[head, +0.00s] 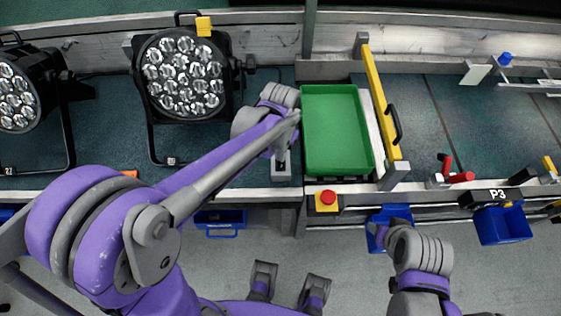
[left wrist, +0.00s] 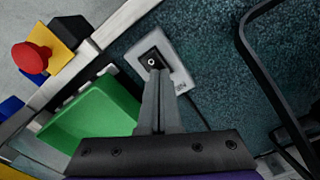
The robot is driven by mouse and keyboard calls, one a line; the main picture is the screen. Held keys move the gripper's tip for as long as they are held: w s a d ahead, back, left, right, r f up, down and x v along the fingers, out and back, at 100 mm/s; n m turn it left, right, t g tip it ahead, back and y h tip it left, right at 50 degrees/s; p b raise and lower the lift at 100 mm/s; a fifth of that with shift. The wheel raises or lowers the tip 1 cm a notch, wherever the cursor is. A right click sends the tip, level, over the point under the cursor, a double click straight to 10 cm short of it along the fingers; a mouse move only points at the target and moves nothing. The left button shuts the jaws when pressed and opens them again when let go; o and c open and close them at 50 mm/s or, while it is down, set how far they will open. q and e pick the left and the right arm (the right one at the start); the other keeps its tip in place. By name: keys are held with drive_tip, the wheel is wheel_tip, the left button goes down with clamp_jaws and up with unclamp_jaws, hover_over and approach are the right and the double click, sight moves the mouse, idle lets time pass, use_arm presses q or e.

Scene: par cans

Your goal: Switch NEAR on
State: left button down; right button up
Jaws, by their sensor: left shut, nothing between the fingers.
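A small pale grey switch box (left wrist: 178,66) with a black rocker (left wrist: 150,58) lies on the dark green surface in the left wrist view. Its small lettering is too blurred to read as NEAR. The box also shows in the head view (head: 281,171), partly hidden by my left arm. My left gripper (left wrist: 157,78) is shut and empty, its fingertips over the lower edge of the rocker. I cannot tell whether they touch it or which way the rocker is tipped. My right arm is at the lower right of the head view; its fingers are not clear.
A green tray (head: 335,172) stands right of the switch box. A red button on a yellow box (head: 327,199) sits at the front edge. Two par cans (head: 183,76) (head: 15,98) stand at the left; one's black bracket (left wrist: 262,75) is near the gripper. A yellow bar (head: 379,95) lies beyond the tray.

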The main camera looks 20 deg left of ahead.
use_arm(q)
drive_tip(key=shift+r+p, duration=2.2)
drive_tip(key=shift+r, duration=1.25)
drive_tip(key=s+a+r+n+t, duration=0.1)
drive_tip(key=s+a+t, duration=0.1)
drive_tip(key=s, duration=0.5)
drive_tip(key=s+a+r+n+t, duration=0.1)
drive_tip(key=s+a+r+t, duration=0.1)
drive_tip(key=s, duration=0.5)
drive_tip(key=a+t+p, duration=0.1)
drive_tip(key=a, duration=0.1)
drive_tip(key=shift+a+n, duration=0.3)
drive_tip(key=shift+n, duration=0.1)
drive_tip(key=shift+w+r, duration=0.1)
drive_tip(key=shift+r, duration=0.05)
